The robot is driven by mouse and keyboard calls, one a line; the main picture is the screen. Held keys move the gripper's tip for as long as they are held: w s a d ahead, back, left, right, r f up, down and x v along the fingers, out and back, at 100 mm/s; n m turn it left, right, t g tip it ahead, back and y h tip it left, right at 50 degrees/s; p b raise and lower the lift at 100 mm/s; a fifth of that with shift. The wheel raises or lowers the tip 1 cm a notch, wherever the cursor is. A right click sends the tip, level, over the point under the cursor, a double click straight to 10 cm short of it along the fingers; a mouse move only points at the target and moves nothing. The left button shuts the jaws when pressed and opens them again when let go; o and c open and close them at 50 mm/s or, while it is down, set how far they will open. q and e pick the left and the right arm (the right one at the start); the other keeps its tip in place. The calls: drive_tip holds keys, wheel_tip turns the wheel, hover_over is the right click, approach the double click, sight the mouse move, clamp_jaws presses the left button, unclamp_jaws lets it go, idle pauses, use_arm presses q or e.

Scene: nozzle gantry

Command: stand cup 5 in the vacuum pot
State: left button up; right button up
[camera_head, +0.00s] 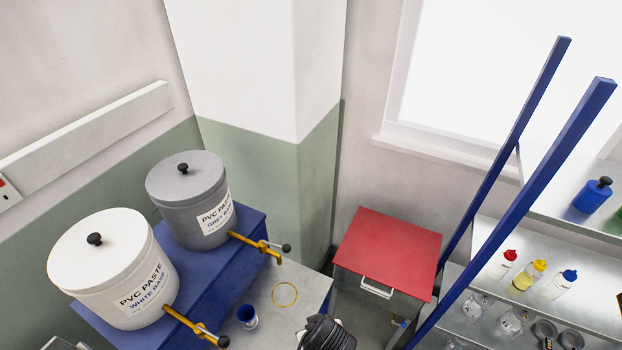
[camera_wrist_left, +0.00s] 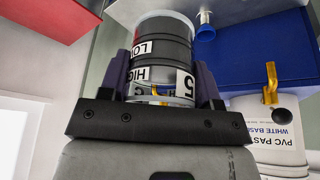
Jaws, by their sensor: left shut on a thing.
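Cup 5 (camera_wrist_left: 162,48) is a clear cylinder with dark grey contents and white labels reading "5", "HIGH" and "LO…". My left gripper (camera_wrist_left: 162,84) is shut on it, one dark finger on each side. In the head view, a dark part of my left arm shows at the bottom edge; the cup cannot be made out there. No thing in view can be clearly told as the vacuum pot. A red-topped cabinet (camera_head: 388,250) with a white handle stands beyond the arm. My right gripper is not in view.
White (camera_head: 100,265) and grey (camera_head: 188,190) PVC paste pots with yellow taps stand on a blue stand (camera_head: 215,290). Below the taps are a small blue cup (camera_head: 247,316) and a yellow ring (camera_head: 284,294). A blue-framed shelf with bottles (camera_head: 535,275) stands at right.

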use_arm(q)
drive_tip(key=s+a+r+m+h+b, duration=0.2)
drive_tip(key=s+a+r+m+b, duration=0.25)
drive_tip(key=a+r, duration=0.35)
drive_tip(key=w+a+r+b, duration=0.2)
drive_tip(key=w+a+b, duration=0.15)
drive_tip(key=a, duration=0.35)
drive_tip(key=w+a+r+b, duration=0.2)
drive_tip(key=w+a+r, duration=0.15)
drive_tip(key=a, duration=0.35)
wheel_tip(320, 180, up, 13)
drive_tip(key=s+m+h+p, duration=0.1)
drive_tip(key=m+p, duration=0.4)
drive_tip(key=p, duration=1.7)
drive_tip(key=shift+s+d+h, duration=0.3)
drive_tip(key=shift+s, duration=0.35)
drive_tip(key=shift+r, duration=0.1)
